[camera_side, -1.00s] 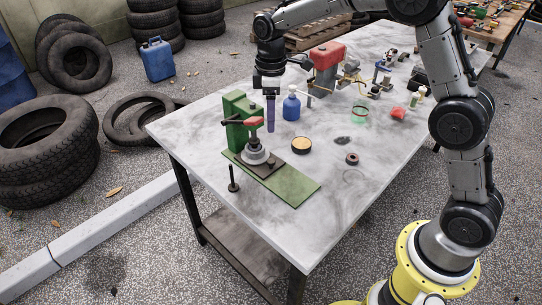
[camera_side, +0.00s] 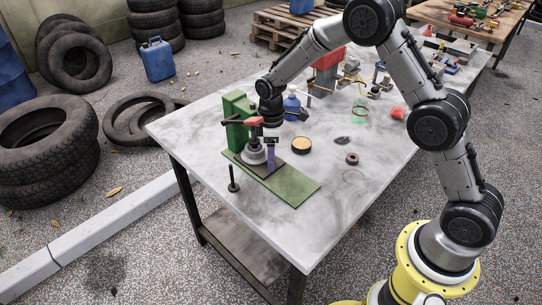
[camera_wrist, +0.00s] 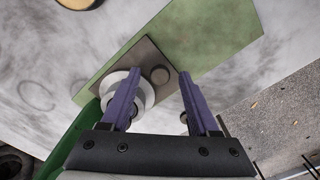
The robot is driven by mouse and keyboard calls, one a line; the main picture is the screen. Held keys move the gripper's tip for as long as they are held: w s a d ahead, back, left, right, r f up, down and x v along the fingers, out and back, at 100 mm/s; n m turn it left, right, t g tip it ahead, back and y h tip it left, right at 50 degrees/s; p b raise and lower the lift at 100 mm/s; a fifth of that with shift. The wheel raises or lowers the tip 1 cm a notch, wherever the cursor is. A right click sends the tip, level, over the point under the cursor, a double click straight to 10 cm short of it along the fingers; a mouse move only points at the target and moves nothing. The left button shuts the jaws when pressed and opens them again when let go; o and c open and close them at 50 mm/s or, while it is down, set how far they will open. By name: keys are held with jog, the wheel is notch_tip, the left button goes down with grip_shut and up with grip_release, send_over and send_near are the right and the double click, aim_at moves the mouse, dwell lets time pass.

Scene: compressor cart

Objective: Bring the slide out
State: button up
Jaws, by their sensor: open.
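A green press fixture (camera_side: 237,108) stands on the table with a long green base (camera_side: 293,188). The slide is a dark plate (camera_side: 261,170) on that base, also in the wrist view (camera_wrist: 152,52). It bears a short round knob (camera_wrist: 160,75) and a grey round part (camera_side: 253,156) under the press. My gripper (camera_side: 270,166) points down over the slide. In the wrist view its two purple fingers (camera_wrist: 159,73) are apart, one to each side of the knob. They look clear of it; their height above the plate is hard to judge. The left finger hides part of the grey part.
A red press handle (camera_side: 253,121) is close beside my gripper. A blue bottle (camera_side: 291,103), a round tin (camera_side: 301,145) and a dark ring (camera_side: 352,159) stand nearby. A black-topped post (camera_side: 233,180) stands at the table's front edge. The green base's outer end is bare.

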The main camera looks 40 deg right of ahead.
jog(key=shift+f, duration=0.1)
grip_shut()
dwell(0.3)
dwell(1.1)
